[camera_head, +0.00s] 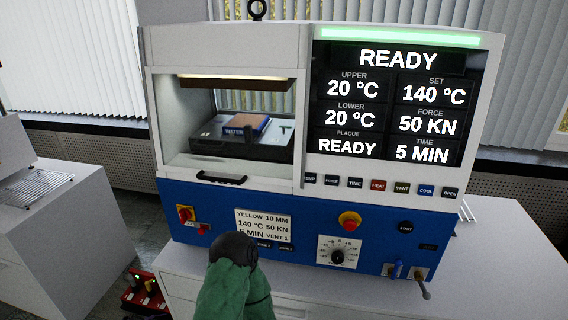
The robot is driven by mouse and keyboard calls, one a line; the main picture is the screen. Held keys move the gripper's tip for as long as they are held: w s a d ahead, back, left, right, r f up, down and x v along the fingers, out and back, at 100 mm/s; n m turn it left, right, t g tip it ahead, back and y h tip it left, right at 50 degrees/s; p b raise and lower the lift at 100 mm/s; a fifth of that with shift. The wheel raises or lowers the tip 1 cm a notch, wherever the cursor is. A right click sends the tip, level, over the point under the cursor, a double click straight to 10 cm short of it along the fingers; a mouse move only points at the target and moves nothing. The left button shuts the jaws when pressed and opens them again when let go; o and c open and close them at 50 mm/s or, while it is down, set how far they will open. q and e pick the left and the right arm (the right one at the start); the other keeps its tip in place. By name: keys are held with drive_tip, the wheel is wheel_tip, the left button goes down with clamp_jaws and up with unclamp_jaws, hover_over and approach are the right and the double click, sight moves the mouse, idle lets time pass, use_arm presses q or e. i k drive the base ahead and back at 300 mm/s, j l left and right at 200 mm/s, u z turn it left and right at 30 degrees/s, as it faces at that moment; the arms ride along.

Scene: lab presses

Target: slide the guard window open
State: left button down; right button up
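The lab press (225,50) stands on a light bench, with a white upper body and a blue lower front. Its guard window has a pale frame (297,130) around the chamber opening at the left of the press. A dark horizontal handle (222,178) sits at the window's lower edge. The chamber shows clearly through it; I cannot make out whether a clear pane covers the opening. Inside, a blue and brown block lies on a dark lower plate (205,146). A green part of my arm with a dark rounded end rises at bottom centre. Neither gripper's fingers are in view.
The display (395,100) reads READY, with a button row below it. A red-and-yellow knob (185,214), a red stop button (349,221) and levers (397,268) stick out from the blue front. A white cabinet (50,230) stands at left, across a floor gap.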

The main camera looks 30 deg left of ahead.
sight(225, 176)
drive_tip(key=u, duration=1.35)
